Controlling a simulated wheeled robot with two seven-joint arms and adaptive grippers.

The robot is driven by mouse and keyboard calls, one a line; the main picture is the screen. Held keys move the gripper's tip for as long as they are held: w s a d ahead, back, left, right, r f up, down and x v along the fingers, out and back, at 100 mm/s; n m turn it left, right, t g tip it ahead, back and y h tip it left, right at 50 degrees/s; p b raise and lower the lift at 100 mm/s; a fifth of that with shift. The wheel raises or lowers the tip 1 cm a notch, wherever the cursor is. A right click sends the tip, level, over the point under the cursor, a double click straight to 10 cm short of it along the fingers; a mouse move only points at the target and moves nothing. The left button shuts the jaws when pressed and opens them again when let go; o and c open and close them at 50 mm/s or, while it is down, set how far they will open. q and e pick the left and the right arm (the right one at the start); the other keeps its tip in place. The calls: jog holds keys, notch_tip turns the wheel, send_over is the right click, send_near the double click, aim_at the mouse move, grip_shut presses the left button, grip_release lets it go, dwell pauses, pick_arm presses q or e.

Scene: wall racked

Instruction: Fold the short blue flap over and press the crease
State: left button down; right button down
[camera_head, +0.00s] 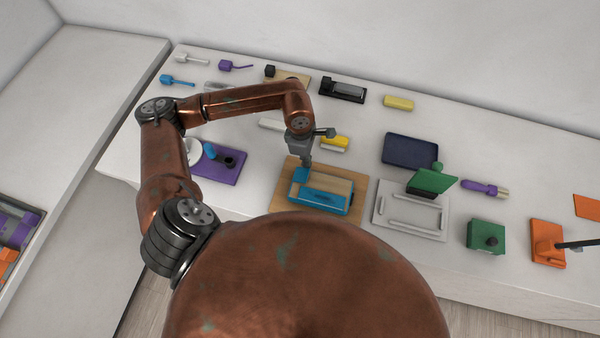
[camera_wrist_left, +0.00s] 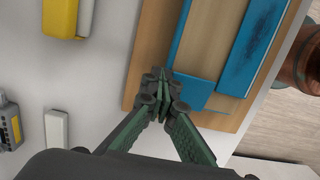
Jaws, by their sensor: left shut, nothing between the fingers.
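A wooden board (camera_head: 283,203) lies on the table in front of me, with blue parts and a light wood-coloured panel on it. A long blue piece (camera_head: 320,200) runs along its near side; it also shows in the left wrist view (camera_wrist_left: 252,45). A short blue flap (camera_wrist_left: 192,92) shows at the board's left end, beside my fingertips, in the left wrist view. My left gripper (camera_head: 307,162) is above that end of the board. Its fingertips (camera_wrist_left: 160,92) are together and empty. I cannot tell whether they touch the flap. My right gripper is not in view.
A yellow-topped block (camera_head: 335,142) stands just behind the board. A purple tray (camera_head: 222,165) lies to the left, a grey frame (camera_head: 410,212) close on the right.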

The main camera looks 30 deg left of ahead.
pick_arm(q)
notch_tip(320, 180, up, 7)
jog(key=p, duration=0.2)
jog(key=shift+a, duration=0.35)
jog(key=shift+p, duration=0.3)
